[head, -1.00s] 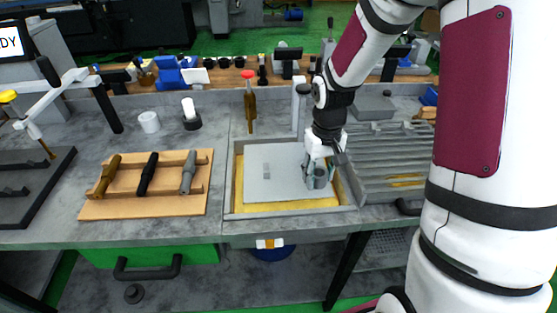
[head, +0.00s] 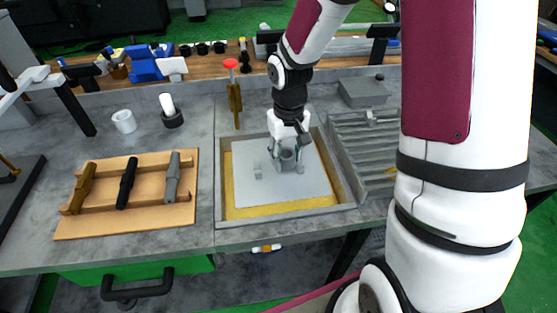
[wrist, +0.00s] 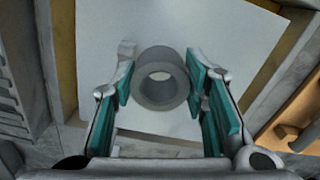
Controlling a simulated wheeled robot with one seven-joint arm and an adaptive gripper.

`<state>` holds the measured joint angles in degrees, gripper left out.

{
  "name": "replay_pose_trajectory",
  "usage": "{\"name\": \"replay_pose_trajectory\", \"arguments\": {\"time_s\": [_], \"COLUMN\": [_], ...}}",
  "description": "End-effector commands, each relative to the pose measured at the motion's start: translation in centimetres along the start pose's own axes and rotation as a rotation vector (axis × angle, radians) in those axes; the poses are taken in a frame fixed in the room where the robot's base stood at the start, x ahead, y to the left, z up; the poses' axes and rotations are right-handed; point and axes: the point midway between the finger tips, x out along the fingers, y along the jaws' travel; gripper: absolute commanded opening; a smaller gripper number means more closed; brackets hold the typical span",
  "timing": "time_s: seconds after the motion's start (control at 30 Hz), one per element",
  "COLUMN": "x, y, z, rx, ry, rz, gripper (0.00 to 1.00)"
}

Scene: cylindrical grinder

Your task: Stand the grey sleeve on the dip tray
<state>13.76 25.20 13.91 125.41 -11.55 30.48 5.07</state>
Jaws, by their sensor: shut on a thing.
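The grey sleeve (head: 287,158) is a short, upright, hollow cylinder. My gripper (head: 286,157) is shut on it, with one finger on each side. In the wrist view the sleeve (wrist: 160,91) sits between the teal finger pads of my gripper (wrist: 163,84), its round bore facing the camera. The dip tray (head: 221,200) is a grey-rimmed frame with a yellow inside and a pale flat plate (head: 285,188). The sleeve is over the middle of this plate. I cannot tell whether its underside touches the plate.
A wooden rack (head: 100,227) with several handled tools stands left.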

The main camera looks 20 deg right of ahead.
Motion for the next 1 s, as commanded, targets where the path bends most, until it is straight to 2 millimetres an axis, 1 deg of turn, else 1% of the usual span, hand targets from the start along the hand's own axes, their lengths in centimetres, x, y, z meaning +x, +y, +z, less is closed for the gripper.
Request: {"name": "replay_pose_trajectory", "arguments": {"time_s": [0.03,0.1,0.23,0.37,0.5,0.6,0.83,0.97,1.0], "x": [0.1,0.2,0.2,1.0,2.9,3.7,3.8,4.1,4.1], "y": [-0.5,-0.9,-1.2,-1.3,-1.2,-1.2,-1.2,-1.2,-1.2], "z": [-0.8,-1.6,-2.3,-2.3,-2.2,-2.3,-2.4,-2.4,-2.3], "rx": [-0.002,-0.002,0.0,0.0,0.001,0.0,0.001,0.0,0.0], "ry": [0.0,0.0,0.0,-0.004,-0.005,-0.003,0.0,0.0,-0.001], "rz": [0.0,0.0,0.001,0.0,0.0,0.0,0.001,0.0,0.0], "gripper": [0.0,0.0,0.0,0.0,0.0,0.0,0.0,0.0,0.47]}}
